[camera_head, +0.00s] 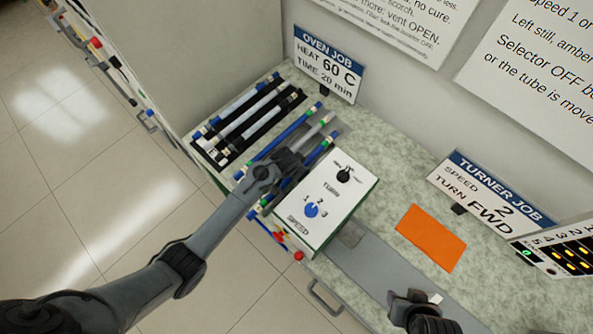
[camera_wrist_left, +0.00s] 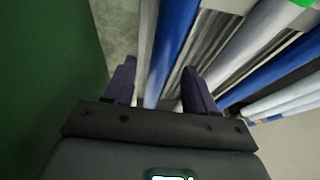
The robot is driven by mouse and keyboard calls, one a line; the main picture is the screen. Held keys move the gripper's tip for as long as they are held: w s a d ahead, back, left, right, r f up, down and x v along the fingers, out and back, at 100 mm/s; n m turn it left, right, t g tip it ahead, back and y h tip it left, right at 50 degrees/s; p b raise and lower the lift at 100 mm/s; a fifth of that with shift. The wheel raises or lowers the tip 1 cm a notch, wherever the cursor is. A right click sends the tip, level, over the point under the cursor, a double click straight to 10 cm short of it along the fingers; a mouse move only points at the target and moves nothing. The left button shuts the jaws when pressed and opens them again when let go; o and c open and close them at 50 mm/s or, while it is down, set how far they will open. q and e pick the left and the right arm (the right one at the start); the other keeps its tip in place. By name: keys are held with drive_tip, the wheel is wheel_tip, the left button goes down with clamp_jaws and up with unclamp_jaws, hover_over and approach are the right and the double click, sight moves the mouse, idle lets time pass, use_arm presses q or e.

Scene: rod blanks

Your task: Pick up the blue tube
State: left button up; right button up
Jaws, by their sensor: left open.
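A blue tube (camera_head: 321,150) lies on the counter close beside the white-topped turner box, partly hidden by my left gripper. My left gripper (camera_head: 288,163) is above it, open. In the left wrist view a blue tube (camera_wrist_left: 173,50) runs between the two spread fingers of the left gripper (camera_wrist_left: 159,88), with visible gaps to the fingers. A second blue tube (camera_head: 298,128) lies to the left, with a grey tube (camera_head: 317,130) between the two. My right gripper (camera_head: 415,298) is at the bottom right, low over the counter; its jaw opening is unclear.
The turner box (camera_head: 327,198) stands right beside the left gripper; its green side (camera_wrist_left: 45,80) fills the left of the wrist view. A rack of black and white tubes (camera_head: 247,120) is to the left.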

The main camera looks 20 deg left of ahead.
use_arm(q)
clamp_jaws()
